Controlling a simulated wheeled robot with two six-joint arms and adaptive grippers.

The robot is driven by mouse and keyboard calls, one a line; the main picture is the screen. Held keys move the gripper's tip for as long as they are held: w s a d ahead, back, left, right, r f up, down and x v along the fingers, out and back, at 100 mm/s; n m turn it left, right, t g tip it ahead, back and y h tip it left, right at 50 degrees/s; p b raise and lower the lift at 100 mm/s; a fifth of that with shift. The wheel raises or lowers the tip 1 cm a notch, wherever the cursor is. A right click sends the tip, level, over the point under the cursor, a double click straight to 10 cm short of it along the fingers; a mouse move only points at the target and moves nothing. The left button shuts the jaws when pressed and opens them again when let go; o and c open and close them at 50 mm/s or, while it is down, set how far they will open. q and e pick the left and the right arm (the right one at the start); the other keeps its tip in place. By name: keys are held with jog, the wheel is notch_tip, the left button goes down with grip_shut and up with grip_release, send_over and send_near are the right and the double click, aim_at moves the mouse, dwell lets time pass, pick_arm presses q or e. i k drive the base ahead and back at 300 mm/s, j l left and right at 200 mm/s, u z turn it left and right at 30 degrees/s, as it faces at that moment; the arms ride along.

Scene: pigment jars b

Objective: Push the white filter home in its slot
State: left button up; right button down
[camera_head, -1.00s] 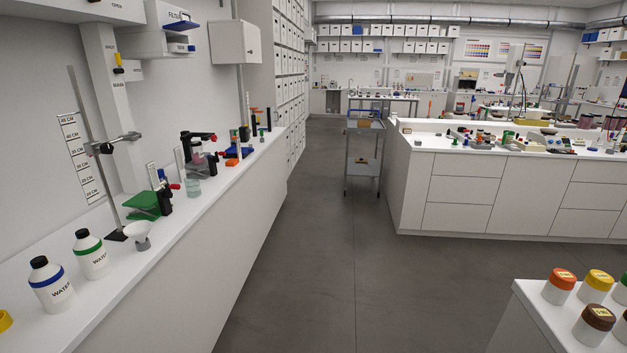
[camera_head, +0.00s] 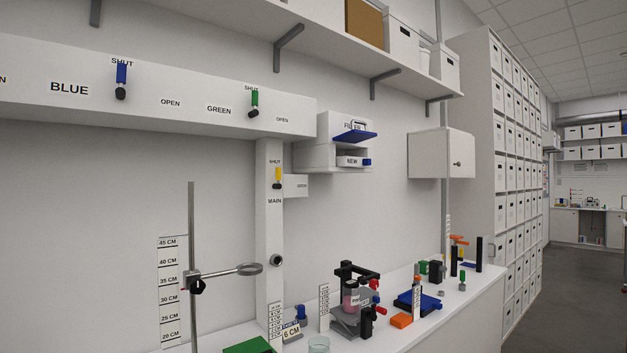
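A white wall unit labelled FILTER (camera_head: 327,130) is mounted on the wall right of centre. A blue flap (camera_head: 356,138) sticks out from its front, with a small pale handle-like piece above it. Below the flap is a white block marked NEW (camera_head: 350,162) with a blue end piece (camera_head: 367,162). This may be the white filter; I cannot tell how deep it sits. The inside of the slot is hidden. Neither of my grippers is in view.
A white bench (camera_head: 455,306) runs along the wall below, holding a ring stand (camera_head: 192,260), a jar rig (camera_head: 351,298) and small blocks. A closed wall cabinet (camera_head: 438,154) is to the right. A shelf (camera_head: 330,50) is above. Floor (camera_head: 560,300) is clear at right.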

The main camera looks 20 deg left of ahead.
aim_at(344, 161)
jog(key=i+l+u, duration=0.55)
jog(key=l+u, duration=0.25)
jog(key=i+l+u, duration=0.15)
jog(key=l+u, duration=0.25)
jog(key=i+l+u, duration=0.1)
jog(key=l+u, duration=0.65)
jog(key=l, duration=0.2)
jog(key=l+u, duration=0.4)
jog(key=l, duration=0.15)
